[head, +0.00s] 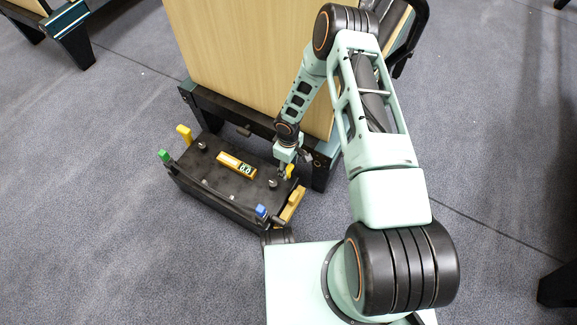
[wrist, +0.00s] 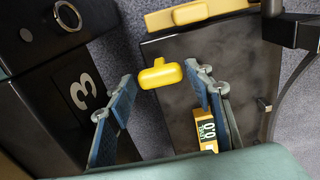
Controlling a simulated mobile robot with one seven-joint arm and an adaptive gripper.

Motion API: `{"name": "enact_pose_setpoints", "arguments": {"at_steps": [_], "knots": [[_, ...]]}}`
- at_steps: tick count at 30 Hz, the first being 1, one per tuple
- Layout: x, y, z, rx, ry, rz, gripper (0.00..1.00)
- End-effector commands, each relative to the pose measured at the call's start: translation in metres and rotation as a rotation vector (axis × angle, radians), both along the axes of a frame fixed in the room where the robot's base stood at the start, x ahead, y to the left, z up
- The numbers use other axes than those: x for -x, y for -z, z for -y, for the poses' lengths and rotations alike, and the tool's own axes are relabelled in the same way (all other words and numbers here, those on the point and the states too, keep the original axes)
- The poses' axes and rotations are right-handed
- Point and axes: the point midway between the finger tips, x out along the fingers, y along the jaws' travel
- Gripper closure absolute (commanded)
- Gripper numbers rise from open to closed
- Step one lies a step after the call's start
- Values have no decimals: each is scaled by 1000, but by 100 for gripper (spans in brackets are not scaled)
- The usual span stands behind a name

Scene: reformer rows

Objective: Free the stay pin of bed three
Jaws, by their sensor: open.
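In the wrist view, a yellow T-shaped handle (wrist: 160,74), seemingly the stay pin's grip, shows between the tips of my open gripper (wrist: 160,88). I see a gap on each side of it. Its shaft below the grip is mostly hidden. A white "3" (wrist: 84,91) marks the dark bed frame to its left. In the head view, my gripper (head: 284,172) points down between the bed's end frame and the black box, partly hiding a bit of yellow there. The bed (head: 240,60) has a large pale wood panel.
The black box (head: 215,185) carries a yellow gauge (head: 237,164) reading 0.0. It has a green knob (head: 164,155), blue knob (head: 261,211), yellow lever (head: 184,133) and yellow block (head: 290,207). Another bed (head: 68,22) stands at the upper left. Carpet on the left is clear.

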Motion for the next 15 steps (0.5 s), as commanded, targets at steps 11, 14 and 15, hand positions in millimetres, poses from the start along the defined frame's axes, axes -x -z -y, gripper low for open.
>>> {"name": "enact_pose_setpoints", "arguments": {"at_steps": [11,14,15], "knots": [[-2,-42,0,-1,1,3,52],[-1,-62,0,-1,1,3,52],[-1,-69,0,-1,0,3,52]]}}
